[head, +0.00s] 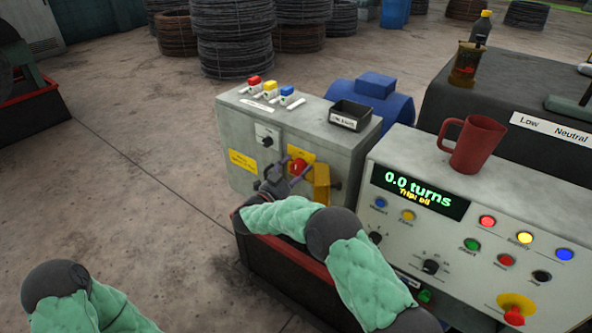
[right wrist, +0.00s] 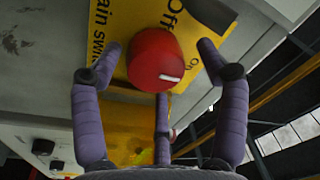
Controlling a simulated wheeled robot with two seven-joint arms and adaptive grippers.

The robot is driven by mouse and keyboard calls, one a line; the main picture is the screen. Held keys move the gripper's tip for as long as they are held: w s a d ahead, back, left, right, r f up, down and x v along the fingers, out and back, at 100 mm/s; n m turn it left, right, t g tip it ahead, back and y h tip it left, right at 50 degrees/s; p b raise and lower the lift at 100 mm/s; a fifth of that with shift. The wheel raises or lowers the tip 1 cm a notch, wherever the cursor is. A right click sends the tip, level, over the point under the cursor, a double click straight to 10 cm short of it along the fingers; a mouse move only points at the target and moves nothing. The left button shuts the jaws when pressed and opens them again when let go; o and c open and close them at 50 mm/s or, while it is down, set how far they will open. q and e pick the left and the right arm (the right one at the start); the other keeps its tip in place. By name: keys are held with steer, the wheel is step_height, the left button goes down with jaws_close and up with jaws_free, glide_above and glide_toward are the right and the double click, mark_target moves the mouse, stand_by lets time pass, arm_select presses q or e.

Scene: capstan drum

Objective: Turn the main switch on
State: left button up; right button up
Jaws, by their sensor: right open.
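The main switch is a red round knob (head: 298,166) on a yellow plate on the front of the grey cabinet. In the right wrist view the red knob (right wrist: 155,58) has a short white mark near the lower right of its face. The yellow plate (right wrist: 120,25) reads "Main switch", "Off" and "On", partly covered. My right gripper (head: 288,174) is at the cabinet front, with its open fingers spread around the knob. A gap shows between knob and side fingers; I cannot tell whether the third finger touches. My left arm shows at the lower left, its gripper out of view.
A black tray (head: 350,115) and coloured buttons top the cabinet. The control panel (head: 445,237), reading 0.0 turns, stands right, with a red mug (head: 477,145) on it. Open floor lies left.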

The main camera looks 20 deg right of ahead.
steer(key=v, duration=1.2)
